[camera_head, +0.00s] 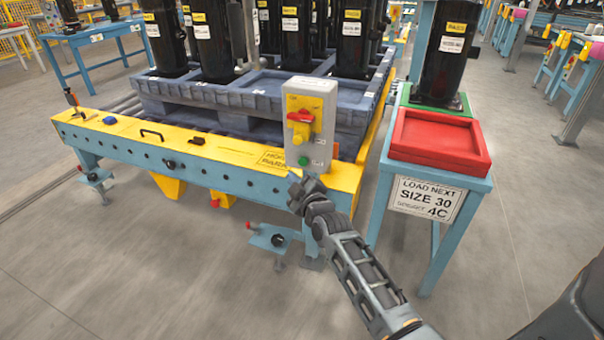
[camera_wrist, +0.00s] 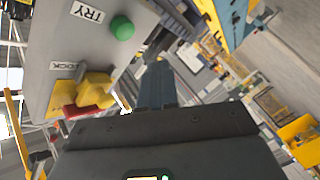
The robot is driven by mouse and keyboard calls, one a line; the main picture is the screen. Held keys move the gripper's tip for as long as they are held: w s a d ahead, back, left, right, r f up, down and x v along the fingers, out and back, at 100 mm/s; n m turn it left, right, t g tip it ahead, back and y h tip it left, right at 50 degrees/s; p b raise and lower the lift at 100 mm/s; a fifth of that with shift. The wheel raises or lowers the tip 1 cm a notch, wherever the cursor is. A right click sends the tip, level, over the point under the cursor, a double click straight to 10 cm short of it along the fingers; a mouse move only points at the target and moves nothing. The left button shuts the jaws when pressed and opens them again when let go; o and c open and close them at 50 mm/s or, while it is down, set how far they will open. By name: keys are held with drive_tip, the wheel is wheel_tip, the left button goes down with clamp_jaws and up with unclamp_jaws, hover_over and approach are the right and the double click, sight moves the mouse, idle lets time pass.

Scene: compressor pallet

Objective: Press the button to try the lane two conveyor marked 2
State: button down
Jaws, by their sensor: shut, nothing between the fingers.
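A grey control box (camera_head: 322,100) stands on the front right corner of the yellow-topped conveyor (camera_head: 235,160). A round green button (camera_head: 303,161) sits low on its front; the wrist view shows this green button (camera_wrist: 122,28) beside a label reading TRY (camera_wrist: 88,12). A red and yellow switch handle (camera_head: 301,120) is above it, beside a LOCK label (camera_wrist: 62,65) in the wrist view. My gripper (camera_head: 296,182) is shut and empty, just below and in front of the button; its fingertips (camera_wrist: 158,72) appear apart from it. I cannot read a 2 marking.
A blue pallet (camera_head: 215,95) with several black compressors rests on the conveyor. To the right, a blue stand (camera_head: 455,185) holds a red tray (camera_head: 440,150) and a black compressor (camera_head: 445,50). The floor in front is clear.

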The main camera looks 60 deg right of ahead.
sight(303, 162)
drive_tip(key=shift+w+d+b, duration=0.15)
drive_tip(key=shift+d+b, duration=1.7)
drive_tip(key=shift+b, duration=1.35)
drive_tip(key=shift+d+b, duration=1)
drive_tip(key=shift+b, duration=0.4)
idle(0.6)
drive_tip(key=shift+a+p, duration=0.9)
drive_tip(key=shift+a, duration=0.05)
